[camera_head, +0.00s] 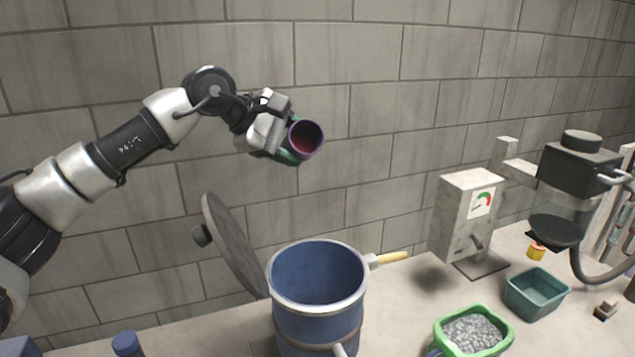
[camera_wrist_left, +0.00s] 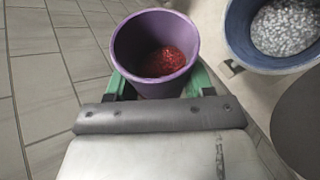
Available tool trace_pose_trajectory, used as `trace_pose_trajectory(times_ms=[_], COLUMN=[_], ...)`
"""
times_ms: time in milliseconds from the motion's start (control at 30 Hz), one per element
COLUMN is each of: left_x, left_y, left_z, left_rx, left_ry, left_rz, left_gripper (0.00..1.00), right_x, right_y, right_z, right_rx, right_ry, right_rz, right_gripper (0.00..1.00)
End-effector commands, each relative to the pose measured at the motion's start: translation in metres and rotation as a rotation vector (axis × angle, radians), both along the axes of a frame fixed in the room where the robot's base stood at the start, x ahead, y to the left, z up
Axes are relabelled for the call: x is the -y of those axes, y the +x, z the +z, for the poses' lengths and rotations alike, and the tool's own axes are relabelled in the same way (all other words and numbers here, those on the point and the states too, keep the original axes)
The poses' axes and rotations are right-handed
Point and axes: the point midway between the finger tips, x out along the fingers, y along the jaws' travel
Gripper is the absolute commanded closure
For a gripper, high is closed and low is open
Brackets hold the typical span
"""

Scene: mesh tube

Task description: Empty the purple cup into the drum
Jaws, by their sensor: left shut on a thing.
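My left gripper (camera_head: 288,153) is shut on the purple cup (camera_head: 318,150), high above the table. In the wrist view the cup (camera_wrist_left: 127,55) sits between the green fingers, with red granules (camera_wrist_left: 165,62) inside. In the head view its mouth faces toward the camera. The blue drum (camera_head: 318,325) stands open on the table, below the cup and slightly right. In the wrist view the drum (camera_wrist_left: 237,35) is at the upper right, apart from the cup, with grey pebbles inside. My right gripper is not in view.
A round grey lid (camera_head: 232,245) stands tilted up at the drum's left side. To the right are a green tub (camera_head: 440,338) of grey gravel, a teal bin (camera_head: 535,293) and a gauge box (camera_head: 465,225).

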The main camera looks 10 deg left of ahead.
Motion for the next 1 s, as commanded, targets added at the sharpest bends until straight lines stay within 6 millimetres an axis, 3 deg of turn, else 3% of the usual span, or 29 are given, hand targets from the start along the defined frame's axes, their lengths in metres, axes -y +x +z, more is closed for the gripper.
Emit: trace_pose_trajectory(times_ms=[1000], left_x=[0.001], left_y=[-0.002], left_z=[0.011], left_rx=[0.183], left_ry=[0.122], left_rz=[0.0], left_gripper=[0.72], right_x=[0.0], right_y=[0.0], right_z=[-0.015], right_rx=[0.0], right_ry=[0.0], right_rz=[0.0], right_gripper=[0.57])
